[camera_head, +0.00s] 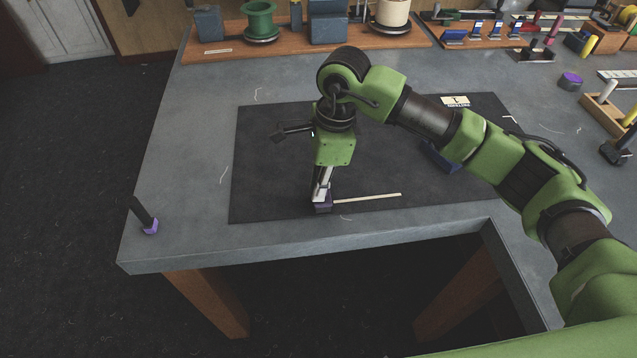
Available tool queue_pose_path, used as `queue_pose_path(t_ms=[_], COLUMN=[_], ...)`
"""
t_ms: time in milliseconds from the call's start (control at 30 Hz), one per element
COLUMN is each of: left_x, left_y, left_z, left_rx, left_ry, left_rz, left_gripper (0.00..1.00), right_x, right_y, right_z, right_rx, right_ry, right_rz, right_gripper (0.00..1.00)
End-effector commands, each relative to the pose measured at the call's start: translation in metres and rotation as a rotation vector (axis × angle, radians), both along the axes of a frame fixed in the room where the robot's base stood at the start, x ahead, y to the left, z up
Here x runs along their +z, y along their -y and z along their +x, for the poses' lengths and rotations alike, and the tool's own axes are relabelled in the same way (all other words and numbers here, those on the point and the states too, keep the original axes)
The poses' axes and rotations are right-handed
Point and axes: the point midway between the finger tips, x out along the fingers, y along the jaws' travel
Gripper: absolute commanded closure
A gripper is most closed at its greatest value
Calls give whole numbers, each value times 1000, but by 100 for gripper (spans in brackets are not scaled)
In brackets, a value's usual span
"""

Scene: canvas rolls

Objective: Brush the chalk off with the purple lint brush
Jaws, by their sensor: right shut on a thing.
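My right gripper (321,192) points down over the near part of the dark mat (265,170). Anything under the brush and gripper is hidden. My left gripper is not in view.
A dark-handled tool with a purple end (149,225) is at the table's left front corner. A blue object (440,157) sits partly behind my right arm. A wooden rack (290,50) with spools stands at the back. Small tools crowd the right. The table's left side is mostly clear.

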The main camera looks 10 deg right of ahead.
Motion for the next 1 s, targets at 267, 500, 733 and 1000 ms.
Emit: queue_pose_path(t_ms=[267, 500, 733, 1000], left_x=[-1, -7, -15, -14], left_y=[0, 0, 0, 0], left_z=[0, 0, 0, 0], left_rx=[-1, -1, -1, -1], left_ry=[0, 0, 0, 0], left_rz=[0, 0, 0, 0], left_gripper=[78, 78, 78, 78], right_x=[0, -2, -2, 0], right_y=[0, 10, 28, 30], right_z=[0, 1, 1, 1], right_rx=[0, -2, -1, 0], right_ry=[0, 0, 1, 0], right_rz=[0, -1, 0, 0], right_gripper=[100, 100, 100, 100])
